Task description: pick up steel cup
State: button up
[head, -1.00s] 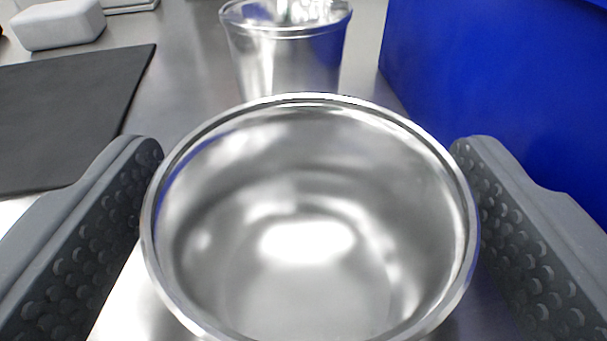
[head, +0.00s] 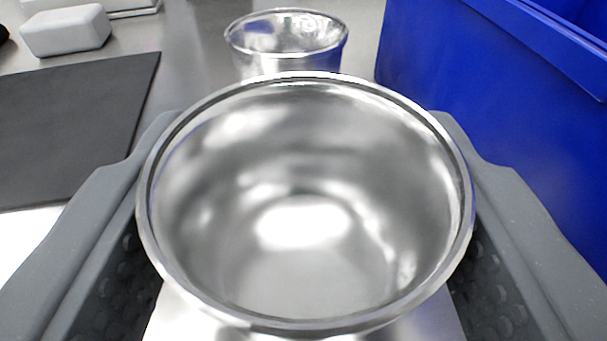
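A shiny round steel cup (head: 300,275) fills the middle of the head view, its open mouth facing up toward me. It looks empty, with a bright reflection on its bottom. My gripper (head: 305,245) has one grey finger on each side of it. The fingers are closed in under the rim, against the cup's sides. The contact faces are partly hidden by the rim. A second steel vessel (head: 290,62) stands just behind it, with its lower part hidden.
A tall blue bin (head: 480,100) stands close on the right. A black mat (head: 70,125) lies at the left, with a pale grey block (head: 65,32) behind it. The grey metal surface (head: 190,70) between the mat and the rear vessel is clear.

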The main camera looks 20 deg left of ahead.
notch_tip(320, 180, up, 2)
jog(key=shift+r+p, duration=0.1)
jog(key=shift+p, duration=0.25)
jog(key=d+f+v, duration=0.1)
jog(key=v, duration=0.6)
jog(key=w+d+f+v, duration=0.1)
jog(key=d+v, duration=0.1)
jog(key=v, duration=0.6)
jog(key=shift+s+r+p, duration=0.35)
jog(key=shift+p, duration=0.1)
jog(key=shift+d, duration=0.1)
jog(key=shift+w, duration=0.1)
jog(key=w+d+m+h+p, duration=0.6)
jog(key=w+d+m+h, duration=0.1)
jog(key=d+h, duration=0.4)
jog(key=shift+m, duration=0.5)
